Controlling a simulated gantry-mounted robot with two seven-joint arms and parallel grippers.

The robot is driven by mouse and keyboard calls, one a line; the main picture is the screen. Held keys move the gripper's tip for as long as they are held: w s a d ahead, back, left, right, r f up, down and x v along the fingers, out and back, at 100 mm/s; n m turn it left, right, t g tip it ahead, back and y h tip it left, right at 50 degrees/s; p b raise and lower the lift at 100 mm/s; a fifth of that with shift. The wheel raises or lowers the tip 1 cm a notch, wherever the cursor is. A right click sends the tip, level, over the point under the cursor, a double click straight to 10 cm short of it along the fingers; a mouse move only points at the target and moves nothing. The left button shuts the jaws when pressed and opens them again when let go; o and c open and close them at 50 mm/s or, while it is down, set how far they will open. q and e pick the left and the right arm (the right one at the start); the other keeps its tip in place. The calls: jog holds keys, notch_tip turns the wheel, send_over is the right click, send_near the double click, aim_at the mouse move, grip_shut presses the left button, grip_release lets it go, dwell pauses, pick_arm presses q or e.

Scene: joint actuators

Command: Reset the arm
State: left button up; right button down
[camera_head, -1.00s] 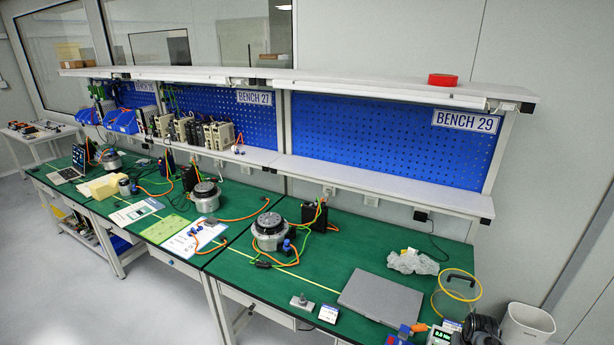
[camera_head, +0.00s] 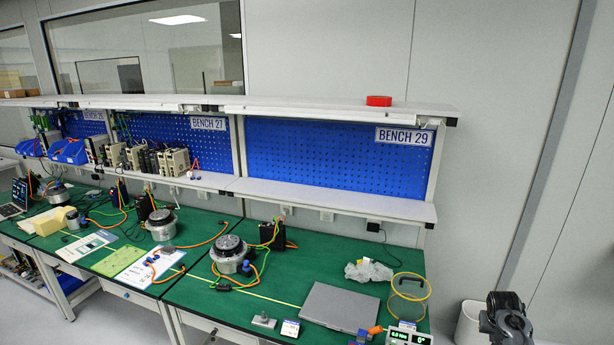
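A dark grey and black jointed part of my arm (camera_head: 505,320) rises into the bottom right corner, in front of a white bin. It seems to belong to my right arm. Its fingertips cannot be made out, so I cannot tell if that gripper is open or shut. My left arm and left gripper are not in view. A round silver and black joint actuator (camera_head: 230,255) stands on the green bench top, and another (camera_head: 161,225) stands farther left. Neither is touched by a gripper.
On the green bench (camera_head: 300,258) lie a closed grey laptop (camera_head: 340,307), a crumpled plastic bag (camera_head: 368,271), a yellow-rimmed clear container (camera_head: 409,299) and a small display box (camera_head: 408,337). A white bin (camera_head: 467,322) stands right of the bench. Red tape (camera_head: 379,101) sits on the upper shelf.

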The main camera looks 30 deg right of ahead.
jog(key=s+a+n+t+y, duration=0.15)
jog(key=s+a+n, duration=0.35)
jog(key=a, duration=1.3)
jog(key=s+a+n+y, duration=0.25)
jog(key=s+a, duration=0.45)
jog(key=a, duration=1.2)
jog(key=s+a+n+t+y, duration=0.1)
jog(key=s+a+n, duration=0.45)
jog(key=a, duration=1.25)
notch_tip(320, 180, up, 17)
jog(key=m+p, duration=0.1)
jog(key=p, duration=1.6)
jog(key=shift+s+a, duration=0.15)
jog(key=shift+a, duration=0.1)
